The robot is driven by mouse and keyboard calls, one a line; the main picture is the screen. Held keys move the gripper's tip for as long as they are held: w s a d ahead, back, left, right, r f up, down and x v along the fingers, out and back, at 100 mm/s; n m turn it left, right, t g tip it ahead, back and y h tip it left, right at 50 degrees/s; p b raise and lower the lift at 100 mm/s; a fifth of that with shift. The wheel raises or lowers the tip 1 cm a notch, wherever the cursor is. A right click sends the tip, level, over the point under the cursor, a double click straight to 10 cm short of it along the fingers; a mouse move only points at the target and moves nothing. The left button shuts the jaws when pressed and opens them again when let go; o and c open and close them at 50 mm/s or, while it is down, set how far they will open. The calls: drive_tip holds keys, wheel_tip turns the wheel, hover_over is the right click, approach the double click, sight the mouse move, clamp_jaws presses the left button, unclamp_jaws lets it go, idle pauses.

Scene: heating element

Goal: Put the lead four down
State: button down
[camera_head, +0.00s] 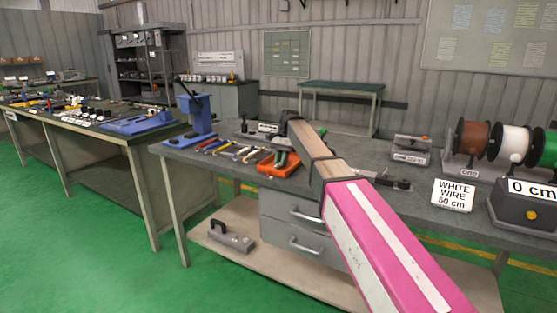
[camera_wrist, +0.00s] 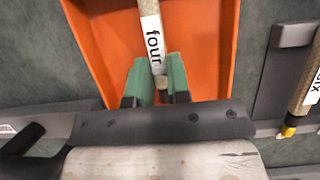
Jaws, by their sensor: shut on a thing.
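The lead four (camera_wrist: 152,35) has a pale, tan body and a white label reading "four". In the wrist view it runs from the top edge down between the green fingertips of my gripper (camera_wrist: 157,84), which are shut on it. Its lower end is hidden by the gripper. An orange tray (camera_wrist: 105,38) lies beneath the lead and fingers. In the head view the orange tray (camera_head: 269,169) is on the grey bench, with my gripper (camera_head: 283,158) at it. The lead cannot be made out there. Whether the lead touches the tray floor is unclear.
A lead labelled "six" (camera_wrist: 305,88) lies right of the tray, by a dark grey holder (camera_wrist: 290,35). In the head view, several coloured tools (camera_head: 225,149) lie left of the tray and a blue press (camera_head: 195,117) stands farther left. Wire spools (camera_head: 512,140) stand at right.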

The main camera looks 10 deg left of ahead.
drive_tip(key=shift+f, duration=0.35)
